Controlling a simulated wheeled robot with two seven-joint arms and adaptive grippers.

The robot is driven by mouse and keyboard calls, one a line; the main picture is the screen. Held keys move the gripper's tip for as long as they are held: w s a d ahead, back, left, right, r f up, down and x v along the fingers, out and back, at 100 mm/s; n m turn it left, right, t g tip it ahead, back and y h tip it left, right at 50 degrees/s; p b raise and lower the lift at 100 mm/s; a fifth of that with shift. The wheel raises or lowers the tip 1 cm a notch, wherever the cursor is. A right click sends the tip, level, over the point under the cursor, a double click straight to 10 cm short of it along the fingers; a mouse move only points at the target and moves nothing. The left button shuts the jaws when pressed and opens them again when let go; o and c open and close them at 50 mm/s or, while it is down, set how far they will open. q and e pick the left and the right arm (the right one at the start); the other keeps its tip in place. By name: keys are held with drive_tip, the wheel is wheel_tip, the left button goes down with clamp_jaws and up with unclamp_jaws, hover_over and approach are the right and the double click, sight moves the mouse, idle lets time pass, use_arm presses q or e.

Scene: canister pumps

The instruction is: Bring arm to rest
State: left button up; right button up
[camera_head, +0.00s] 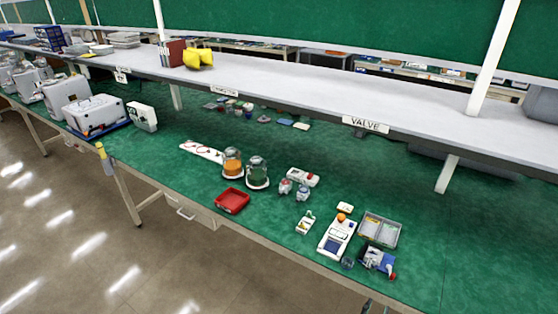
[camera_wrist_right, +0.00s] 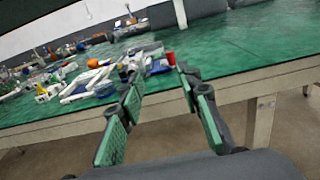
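My right gripper (camera_wrist_right: 160,88) is open and empty in the right wrist view, its two green-padded fingers spread apart. It is in front of the table's edge, with the bench items beyond it. In the head view, only a small dark part at the bottom edge may belong to my right arm. My left gripper is not in view. Two clear canisters stand upright on the green table, one with orange contents (camera_head: 232,163) and one with dark green contents (camera_head: 257,173).
A red tray (camera_head: 232,201), a white instrument (camera_head: 337,237), a grey bin (camera_head: 380,229) and a blue box (camera_head: 377,259) sit on the green tabletop (camera_head: 180,172). A shelf (camera_head: 290,95) runs above its back. The floor (camera_head: 90,240) in front looks clear.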

drive_tip(key=s+d+f+m+g+y, duration=0.1)
drive_tip(key=s+f+m+g+y, duration=0.2)
drive_tip(key=f, duration=1)
drive_tip(key=s+d+f+m+g, duration=0.15)
drive_tip(key=s+f+m, duration=0.3)
drive_tip(key=f, duration=0.75)
drive_tip(key=s+f+m+g+y, duration=0.2)
drive_tip(key=s+f+g, duration=0.25)
drive_tip(key=f, duration=0.85)
drive_tip(key=s+f+m+g+y, duration=0.1)
drive_tip(key=s+f+m+g, duration=0.1)
drive_tip(key=s+f+m, duration=0.6)
drive_tip(key=s+f+m+g+y, duration=0.1)
drive_tip(key=s+f+y, duration=0.1)
drive_tip(key=s+f, duration=0.7)
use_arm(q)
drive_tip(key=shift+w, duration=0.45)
use_arm(e)
drive_tip(key=s+f+m+g+y, duration=0.1)
drive_tip(key=s+m, duration=0.9)
drive_tip(key=s, duration=1.1)
wheel_tip(320, 180, down, 3)
drive_tip(key=shift+s+r+g, duration=0.1)
drive_tip(key=shift+s+g, duration=0.15)
drive_tip(key=shift+g, duration=0.65)
